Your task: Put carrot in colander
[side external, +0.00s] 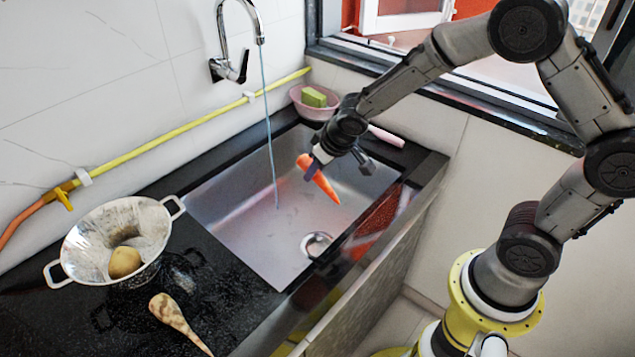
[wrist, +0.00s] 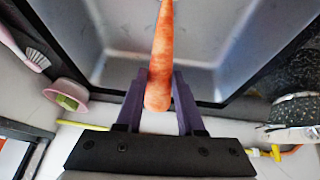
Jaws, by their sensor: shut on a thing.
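An orange carrot (side external: 318,180) is held in my gripper (side external: 313,170) above the sink, its thin end pointing down to the right in the side view. In the wrist view the carrot (wrist: 160,62) lies between the two purple fingers of my gripper (wrist: 161,92), which are shut on its thick end. The metal colander (side external: 92,222) stands on the dark counter left of the sink, apart from my gripper. A round tan potato-like item (side external: 125,262) lies inside it. The colander's edge seems to show at the right of the wrist view (wrist: 296,108).
A tan root vegetable (side external: 178,318) lies on the counter in front of the colander. The sink (side external: 240,215) has a faucet (side external: 238,40) with a thin water stream. A pink bowl (side external: 297,103) with a green sponge (side external: 314,97) stands at the sink's back corner. A yellow hose (side external: 150,143) runs along the wall.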

